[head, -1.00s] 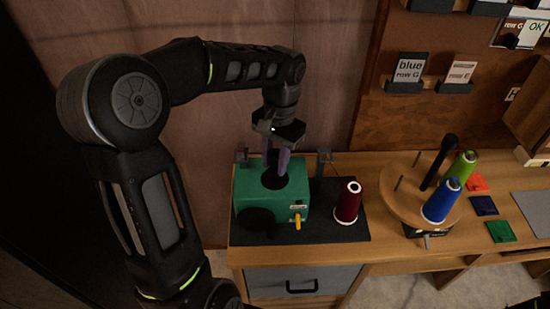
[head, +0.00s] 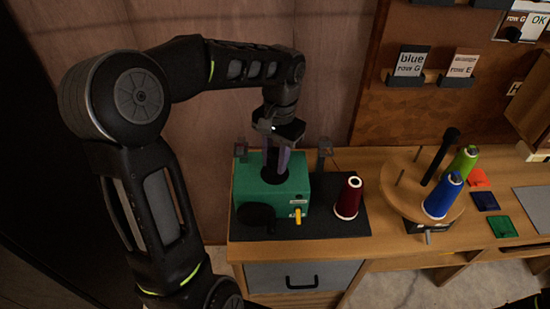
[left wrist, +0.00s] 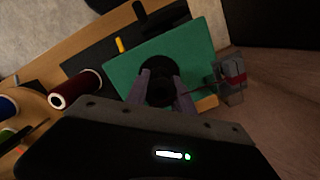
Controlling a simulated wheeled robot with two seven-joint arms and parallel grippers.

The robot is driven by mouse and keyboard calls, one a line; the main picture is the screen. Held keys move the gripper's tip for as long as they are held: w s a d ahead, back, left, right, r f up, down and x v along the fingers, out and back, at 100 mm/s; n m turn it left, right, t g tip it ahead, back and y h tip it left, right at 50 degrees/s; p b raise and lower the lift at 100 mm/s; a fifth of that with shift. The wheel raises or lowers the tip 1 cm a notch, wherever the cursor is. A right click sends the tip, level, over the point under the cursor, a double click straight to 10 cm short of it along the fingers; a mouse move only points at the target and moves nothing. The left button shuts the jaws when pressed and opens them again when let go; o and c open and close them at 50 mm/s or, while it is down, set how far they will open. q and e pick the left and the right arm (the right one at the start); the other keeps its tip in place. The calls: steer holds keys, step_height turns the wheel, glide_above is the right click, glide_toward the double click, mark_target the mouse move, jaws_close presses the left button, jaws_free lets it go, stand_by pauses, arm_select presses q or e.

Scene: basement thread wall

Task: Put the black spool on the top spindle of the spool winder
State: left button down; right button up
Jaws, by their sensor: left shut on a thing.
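The spool winder is a green box (head: 296,182) on a dark mat, with a yellow lever and a dark round part at its front. My left gripper (head: 277,163) points down over the box's top. It is shut on the black spool (left wrist: 158,84), which shows between the two grey fingers in the left wrist view. The spool is upright at the dark round spot on the box's top. The top spindle is hidden, so I cannot tell whether the spool is fully seated around it. My right gripper is not in view.
A maroon spool (head: 348,197) stands on the mat (head: 325,222) right of the winder. A round wooden stand (head: 400,187) with pegs holds blue (head: 443,196) and green (head: 463,162) spools. Small grey posts stand behind the winder. Card holders hang on the back board.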

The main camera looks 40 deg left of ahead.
arm_select(q)
steer(key=shift+f, duration=0.15)
steer(key=shift+f, duration=0.2)
steer(key=c, duration=1)
jaws_free()
steer(key=shift+r, duration=0.1)
steer(key=r, duration=0.5)
steer(key=w+r, duration=0.1)
steer(key=r, duration=0.1)
steer(key=shift+r+p, duration=0.3)
steer(key=shift+r, duration=0.05)
